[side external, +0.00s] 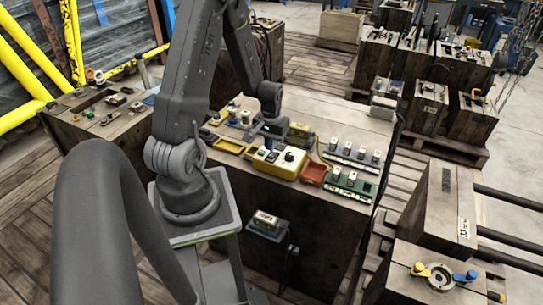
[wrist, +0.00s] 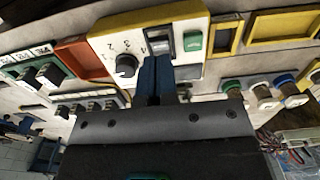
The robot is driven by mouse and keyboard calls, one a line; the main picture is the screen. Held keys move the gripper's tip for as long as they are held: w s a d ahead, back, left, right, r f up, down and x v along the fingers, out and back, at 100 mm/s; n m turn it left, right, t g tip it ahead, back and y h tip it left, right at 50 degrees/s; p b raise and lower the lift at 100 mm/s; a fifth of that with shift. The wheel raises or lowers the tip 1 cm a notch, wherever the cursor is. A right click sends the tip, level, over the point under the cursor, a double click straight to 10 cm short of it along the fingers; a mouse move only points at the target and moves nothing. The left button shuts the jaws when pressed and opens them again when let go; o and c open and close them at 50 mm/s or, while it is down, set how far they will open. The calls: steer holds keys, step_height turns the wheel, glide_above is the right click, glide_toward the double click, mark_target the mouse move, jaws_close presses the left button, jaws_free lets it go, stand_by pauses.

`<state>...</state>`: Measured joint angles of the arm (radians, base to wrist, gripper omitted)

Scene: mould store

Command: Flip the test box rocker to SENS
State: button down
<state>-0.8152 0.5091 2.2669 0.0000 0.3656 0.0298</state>
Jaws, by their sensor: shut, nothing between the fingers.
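The test box, yellow with a white face, sits on the wooden bench in the side external view (side external: 278,163) and fills the upper middle of the wrist view (wrist: 135,23). Its face carries a black dial (wrist: 126,65), a green button (wrist: 193,41) and a dark-framed rocker (wrist: 160,36). My gripper (wrist: 157,62) has blue fingers, shut together and empty, with tips just below the rocker in the picture. They hide its lower part, and I cannot tell whether they touch it. Its position and any SENS label are not readable. My gripper (side external: 268,136) is over the box in the side external view.
An orange-red tray (side external: 313,174) and a green switch board (side external: 350,184) lie right of the box. Yellow trays (wrist: 284,25) and coloured push buttons (wrist: 262,90) are on the other side. Wooden crates (side external: 428,105) stand beyond the bench.

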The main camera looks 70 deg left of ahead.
mark_target(271, 156)
steer(key=shift+f, duration=1.45)
stand_by(1.0)
steer(key=shift+r, duration=3.5)
steer(key=w+d+r+m+t, duration=0.1)
steer(key=w+d+r+m, duration=0.2)
steer(key=d+r, duration=0.5)
steer(key=s+d+r+m+t, duration=0.2)
steer(key=s+d+r+m, duration=0.1)
steer(key=d+r, duration=0.4)
steer(key=s+d+r+m+t, duration=0.2)
steer(key=s+d+r, duration=0.3)
steer(key=d, duration=0.5)
step_height(271, 156, up, 3)
steer(key=shift+s+f+m+t, duration=0.2)
steer(key=shift+m+t, duration=0.1)
steer(key=shift+m, duration=0.2)
steer(key=shift+w, duration=0.1)
